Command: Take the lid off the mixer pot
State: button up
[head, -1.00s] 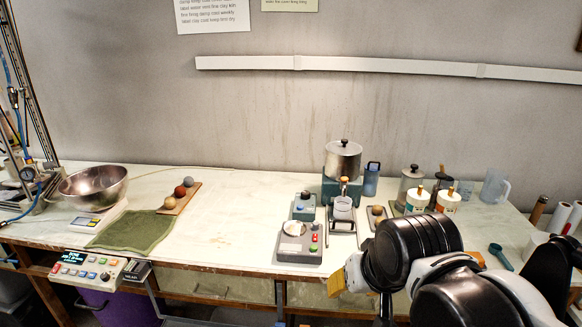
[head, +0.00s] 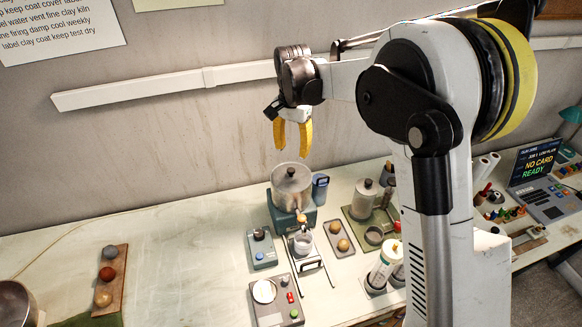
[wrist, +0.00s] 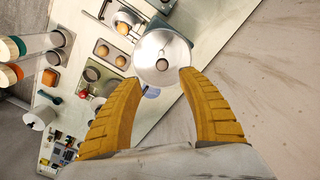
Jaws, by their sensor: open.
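The mixer pot (head: 291,193) is a silver metal pot on a blue-green base (head: 285,215) near the back of the bench. Its lid (head: 291,174) is on, with a small dark knob (head: 290,171) in the middle. In the wrist view the lid (wrist: 160,45) and its knob (wrist: 162,65) show from above, just beyond the fingertips. My gripper (head: 293,152) points down above the lid, open and empty, with yellow fingers apart. The wrist view shows the fingers (wrist: 158,78) on either side of the knob's line, with a gap to the lid.
A blue jug (head: 320,187) stands close to the pot's right. A grey canister (head: 363,198) stands further right. The bench to the left is mostly clear.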

aim_at(291, 170)
notch_tip(291, 170, down, 4)
jog(key=shift+w, duration=0.15)
jog(key=f, duration=0.5)
jog(key=shift+a+f, duration=0.15)
jog(key=shift+a, duration=0.05)
grip_shut()
